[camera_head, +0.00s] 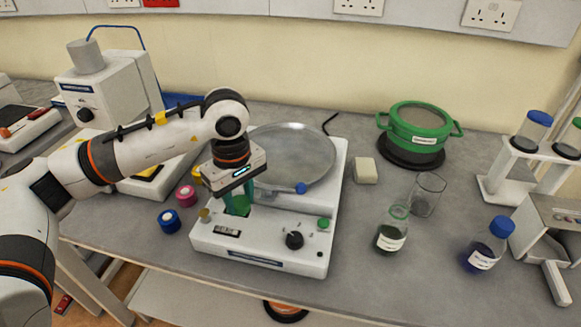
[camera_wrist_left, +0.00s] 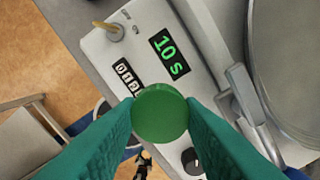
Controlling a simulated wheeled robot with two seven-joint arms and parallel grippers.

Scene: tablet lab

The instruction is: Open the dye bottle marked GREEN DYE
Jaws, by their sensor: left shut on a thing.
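My left gripper (camera_head: 238,203) is shut on a round green cap, which shows between the two green fingers in the left wrist view (camera_wrist_left: 160,113). The gripper points down, low over the front left of a white machine. A clear bottle with dark green liquid and a white label (camera_head: 390,231) stands upright on the bench, to the right of the machine. Its neck has a green ring and no cap shows on top. The label is too small to read. The gripper is well to the left of this bottle. My right gripper is not in view.
The white machine (camera_head: 262,252) has a round pan, knobs and a display. An empty glass beaker (camera_head: 428,193) is close behind the green bottle. A blue-capped bottle (camera_head: 484,247) stands to the right. Blue (camera_head: 169,221) and pink (camera_head: 186,195) rolls lie left.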

